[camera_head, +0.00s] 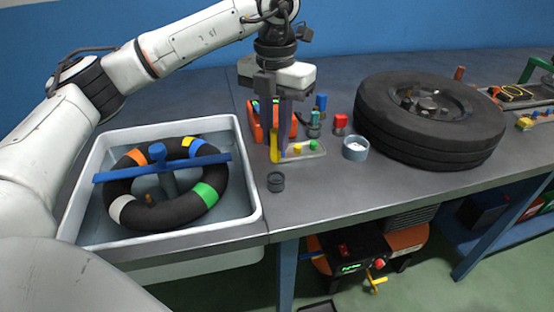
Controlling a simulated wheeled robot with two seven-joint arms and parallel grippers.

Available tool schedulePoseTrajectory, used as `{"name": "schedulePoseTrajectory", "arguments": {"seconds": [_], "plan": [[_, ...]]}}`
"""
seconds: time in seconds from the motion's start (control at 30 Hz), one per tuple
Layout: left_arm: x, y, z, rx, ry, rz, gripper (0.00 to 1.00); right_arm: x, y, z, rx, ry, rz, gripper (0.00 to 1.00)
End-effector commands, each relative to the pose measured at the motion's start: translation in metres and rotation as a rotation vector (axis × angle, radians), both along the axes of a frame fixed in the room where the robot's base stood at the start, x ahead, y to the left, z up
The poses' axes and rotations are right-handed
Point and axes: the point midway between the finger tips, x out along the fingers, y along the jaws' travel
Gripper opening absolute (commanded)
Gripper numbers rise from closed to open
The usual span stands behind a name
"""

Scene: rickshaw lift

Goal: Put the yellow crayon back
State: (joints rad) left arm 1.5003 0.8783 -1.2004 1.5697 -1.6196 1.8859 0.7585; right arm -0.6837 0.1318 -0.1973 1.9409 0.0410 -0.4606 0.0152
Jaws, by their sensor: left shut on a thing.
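My left gripper (284,143) reaches down from above over the middle of the bench, its fingers close together. A yellow upright piece (274,145), which looks like the yellow crayon, shows at the left side of its fingertips. The fingers partly hide it, and its lower end is at or just above the small clear tray (316,154). The tray holds a small yellow block and a green one. My right gripper is not in view.
An orange holder (263,124) stands just behind the gripper. Blue and red-capped pots, a white-filled cup (355,148) and a small dark cup (275,182) stand close by. A large tyre (430,142) lies to the right. A white basin (254,185) with an inner tube is at left.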

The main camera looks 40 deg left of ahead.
Motion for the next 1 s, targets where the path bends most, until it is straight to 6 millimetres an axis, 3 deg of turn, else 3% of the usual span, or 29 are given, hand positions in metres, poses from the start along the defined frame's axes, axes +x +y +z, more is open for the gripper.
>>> {"name": "schedulePoseTrajectory", "arguments": {"seconds": [0.43,1.0], "plan": [[-0.001,0.000,-0.050,0.001,0.000,-0.002,0.00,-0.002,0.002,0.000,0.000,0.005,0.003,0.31],[0.000,0.000,-0.063,-0.001,-0.001,-0.003,0.00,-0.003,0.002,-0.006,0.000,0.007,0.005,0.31]]}}
